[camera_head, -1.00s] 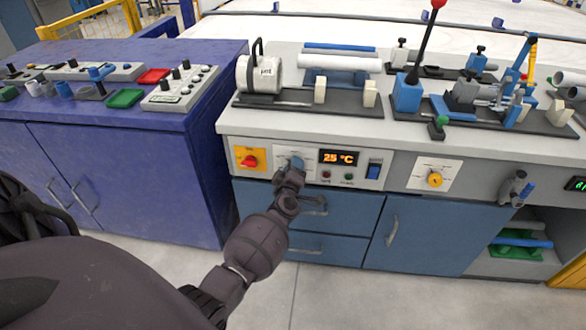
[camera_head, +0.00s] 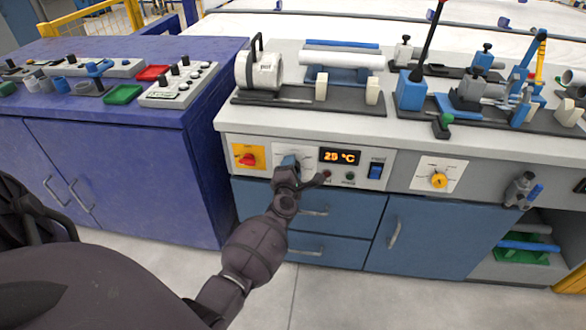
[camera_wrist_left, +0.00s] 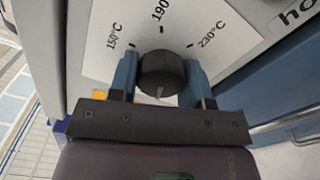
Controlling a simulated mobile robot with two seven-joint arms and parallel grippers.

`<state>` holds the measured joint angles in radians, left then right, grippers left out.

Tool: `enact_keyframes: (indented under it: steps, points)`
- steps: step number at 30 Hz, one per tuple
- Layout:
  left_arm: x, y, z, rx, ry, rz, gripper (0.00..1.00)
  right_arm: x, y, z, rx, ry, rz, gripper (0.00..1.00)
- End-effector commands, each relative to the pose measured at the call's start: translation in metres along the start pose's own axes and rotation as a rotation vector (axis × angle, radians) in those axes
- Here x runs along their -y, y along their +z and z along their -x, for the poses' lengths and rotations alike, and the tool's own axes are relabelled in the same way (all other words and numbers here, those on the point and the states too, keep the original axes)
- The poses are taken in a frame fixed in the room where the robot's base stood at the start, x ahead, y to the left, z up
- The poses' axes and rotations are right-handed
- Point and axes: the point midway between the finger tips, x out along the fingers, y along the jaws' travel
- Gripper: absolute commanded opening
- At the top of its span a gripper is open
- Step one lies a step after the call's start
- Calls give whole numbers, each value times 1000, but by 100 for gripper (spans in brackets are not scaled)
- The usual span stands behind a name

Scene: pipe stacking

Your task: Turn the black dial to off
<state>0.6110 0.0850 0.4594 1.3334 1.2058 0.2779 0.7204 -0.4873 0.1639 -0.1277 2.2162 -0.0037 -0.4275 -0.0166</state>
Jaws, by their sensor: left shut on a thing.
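The black dial (camera_wrist_left: 160,73) sits on a white plate (camera_wrist_left: 105,50) marked 150°C, 190°C and 230°C. A pale pointer line shows on the dial's lower edge in the left wrist view, on the side away from the 190 mark. My left gripper (camera_wrist_left: 160,79) is shut on the dial, one blue fingertip on each side. In the head view my left gripper (camera_head: 288,165) is at the control panel and hides the dial and most of its plate. The off mark cannot be seen. My right gripper is not in view.
Right of the gripper are an orange display (camera_head: 340,157) reading about 25 °C and a blue switch (camera_head: 375,170). A red knob on a yellow plate (camera_head: 238,151) is at left, a yellow dial (camera_head: 438,181) further right. Blue drawers (camera_head: 345,212) lie below.

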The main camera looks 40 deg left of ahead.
Motion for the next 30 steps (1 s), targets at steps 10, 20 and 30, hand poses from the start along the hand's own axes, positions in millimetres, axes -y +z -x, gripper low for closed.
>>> enact_keyframes:
  steps: [10, 20, 30]
  points:
    - [3, -1, 1, -2, -2, 156, 21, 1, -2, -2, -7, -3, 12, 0]
    - [2, -1, 1, -2, -2, 192, 21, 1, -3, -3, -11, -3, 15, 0]
    - [2, 0, 0, -1, -2, 191, 55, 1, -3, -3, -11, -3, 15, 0]
